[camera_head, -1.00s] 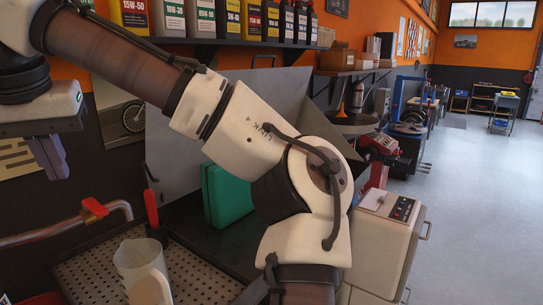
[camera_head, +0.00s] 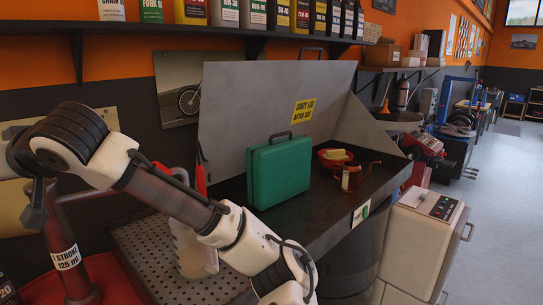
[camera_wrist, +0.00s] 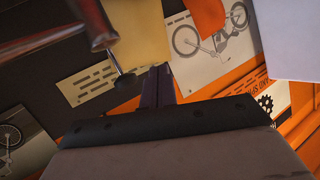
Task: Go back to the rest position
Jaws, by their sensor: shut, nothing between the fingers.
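My gripper (camera_head: 37,210) is at the far left in the head view, partly cut by my own arm links, hanging in the air beside the red pump. In the wrist view my gripper's fingers (camera_wrist: 158,85) are together and hold nothing. My arm (camera_head: 165,195) stretches from the lower middle up to the left, over the perforated drain tray.
A green case (camera_head: 279,172) stands on the dark bench under an open grey lid (camera_head: 240,100). A red bowl (camera_head: 333,157) lies right of it. A clear jug (camera_head: 196,250) stands on the perforated tray (camera_head: 150,245). The red pump (camera_head: 68,255) stands left. A bottle shelf (camera_head: 120,28) runs above. Floor (camera_head: 505,180) is clear at right.

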